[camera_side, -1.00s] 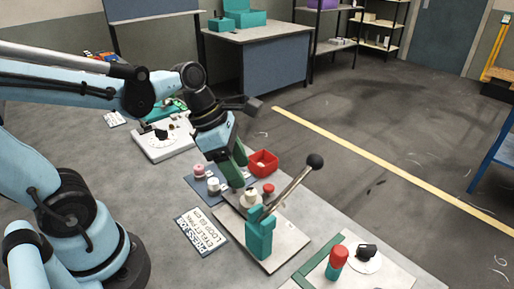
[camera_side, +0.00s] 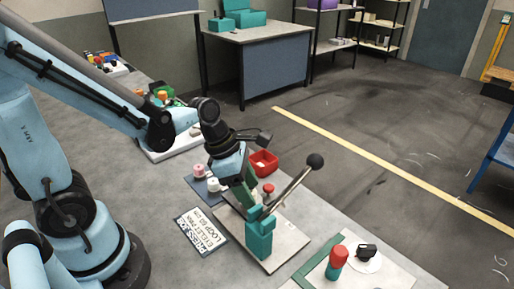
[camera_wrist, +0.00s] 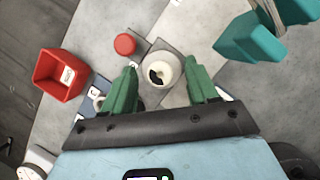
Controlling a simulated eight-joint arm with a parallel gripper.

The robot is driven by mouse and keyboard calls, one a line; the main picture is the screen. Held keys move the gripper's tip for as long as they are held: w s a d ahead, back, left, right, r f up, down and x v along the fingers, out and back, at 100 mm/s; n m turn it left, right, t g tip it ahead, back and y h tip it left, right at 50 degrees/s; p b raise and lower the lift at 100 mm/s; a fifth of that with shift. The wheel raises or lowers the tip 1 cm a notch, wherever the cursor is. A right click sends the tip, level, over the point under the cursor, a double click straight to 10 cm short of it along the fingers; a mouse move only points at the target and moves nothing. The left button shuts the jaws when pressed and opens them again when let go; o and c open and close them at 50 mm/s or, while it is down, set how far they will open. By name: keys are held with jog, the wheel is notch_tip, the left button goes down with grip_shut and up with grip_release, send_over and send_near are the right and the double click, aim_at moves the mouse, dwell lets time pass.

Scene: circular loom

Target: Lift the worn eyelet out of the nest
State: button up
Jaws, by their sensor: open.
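A cream ring-shaped piece (camera_wrist: 161,69) with a dark crescent inside its opening sits on a square grey plate (camera_wrist: 178,99) in the wrist view. I take it for the worn eyelet in its nest, but I cannot tell where one ends and the other begins. My gripper (camera_wrist: 161,69) is open, with one green finger on each side of the ring in that view. Whether the fingers touch it is unclear. In the side view my gripper (camera_side: 250,197) is low over the press board (camera_side: 285,245), and its fingers hide the ring.
A teal press block (camera_side: 260,236) with a black-knobbed lever (camera_side: 315,161) stands close to my gripper. A red knob (camera_side: 268,188) is just beyond. A red bin (camera_side: 263,162) and a blue mat with pink and white pieces (camera_side: 199,171) are nearby. A printed card (camera_side: 201,231) lies in front.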

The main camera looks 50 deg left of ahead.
jog(key=shift+f, duration=0.1)
grip_shut()
dwell(0.3)
jog(key=shift+r, duration=0.2)
jog(key=shift+r, duration=0.95)
jog(key=shift+s+d+r, duration=0.1)
jog(key=shift+d+r, duration=0.1)
jog(key=shift+r, duration=0.9)
jog(key=s+d+r, duration=0.6)
jog(key=s+d, duration=0.1)
jog(key=d, duration=0.1)
jog(key=shift+d+r, duration=0.3)
jog(key=shift+d, duration=0.05)
